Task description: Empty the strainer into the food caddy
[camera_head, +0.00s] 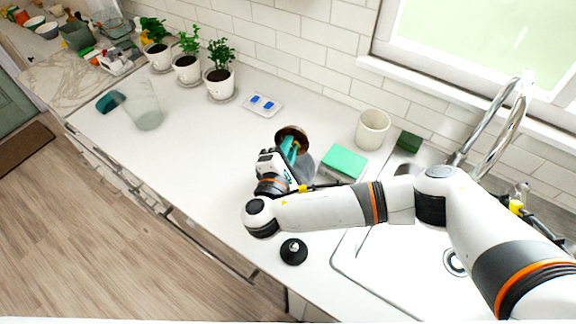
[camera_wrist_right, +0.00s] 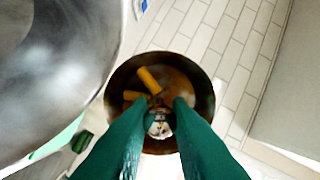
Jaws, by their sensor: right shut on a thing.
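The strainer (camera_wrist_right: 118,82) is a round, brownish metal bowl with orange-yellow scraps (camera_wrist_right: 149,79) in it. It shows as a bronze disc (camera_head: 292,132) in the head view. My right gripper (camera_head: 291,146) has teal fingers (camera_wrist_right: 158,112) closed on the silver centre post inside it. The strainer is held above the counter and tilted, with its inside facing the wrist camera. A grey metal container (camera_head: 306,164), likely the food caddy, is partly hidden by the gripper; its curved metal (camera_wrist_right: 50,60) fills the wrist view's left. My left gripper is out of view.
A black lid with a knob (camera_head: 293,251) lies near the counter's front edge. A green sponge (camera_head: 345,161), cream cup (camera_head: 373,129) and blue-and-white tray (camera_head: 263,104) are nearby. The sink (camera_head: 400,275) is at right. A clear container (camera_head: 143,108) and plants (camera_head: 220,80) stand left.

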